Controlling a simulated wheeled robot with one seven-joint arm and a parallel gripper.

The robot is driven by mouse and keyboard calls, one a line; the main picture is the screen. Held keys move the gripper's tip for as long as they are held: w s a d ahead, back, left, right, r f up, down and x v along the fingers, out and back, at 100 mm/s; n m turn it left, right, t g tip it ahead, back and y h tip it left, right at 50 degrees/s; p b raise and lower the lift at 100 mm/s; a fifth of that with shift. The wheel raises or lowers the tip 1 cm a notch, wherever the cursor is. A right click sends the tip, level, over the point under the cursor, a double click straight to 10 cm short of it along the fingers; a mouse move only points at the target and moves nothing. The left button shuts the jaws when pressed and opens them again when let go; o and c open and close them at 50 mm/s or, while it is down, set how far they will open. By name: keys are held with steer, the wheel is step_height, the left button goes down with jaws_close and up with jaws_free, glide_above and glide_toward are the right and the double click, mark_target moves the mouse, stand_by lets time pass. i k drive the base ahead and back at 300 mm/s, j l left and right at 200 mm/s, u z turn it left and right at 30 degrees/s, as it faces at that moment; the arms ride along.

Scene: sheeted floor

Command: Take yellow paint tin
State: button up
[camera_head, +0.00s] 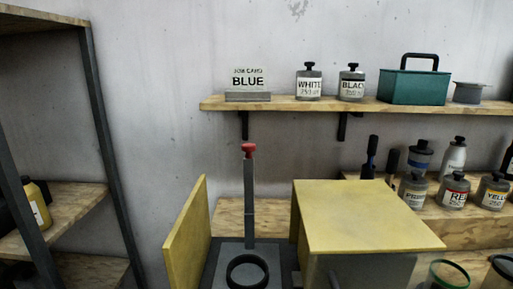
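A small tin with a dark stopper and a label reading "YELL", cut off by the edge (492,190), stands on the lower wooden shelf at the far right. It stands right of a similar tin labelled "RED" (454,191). My gripper is not in view, so its distance to the tin and what it holds cannot be told.
A stand with a red knob (248,150) and a yellow-topped box (365,215) fill the lower middle. The upper shelf (285,104) holds a "BLUE" card (248,80), white and black tins and a teal toolbox (414,87). Open-topped containers (447,274) stand at lower right.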

mark_target(488, 197)
steer(key=z, duration=0.7)
steer(key=i+l+z, duration=0.25)
steer(key=i+l, duration=0.15)
steer(key=l, duration=0.15)
steer(key=i+l+z, duration=0.25)
steer(key=i+l, duration=0.15)
steer(key=l, duration=0.1)
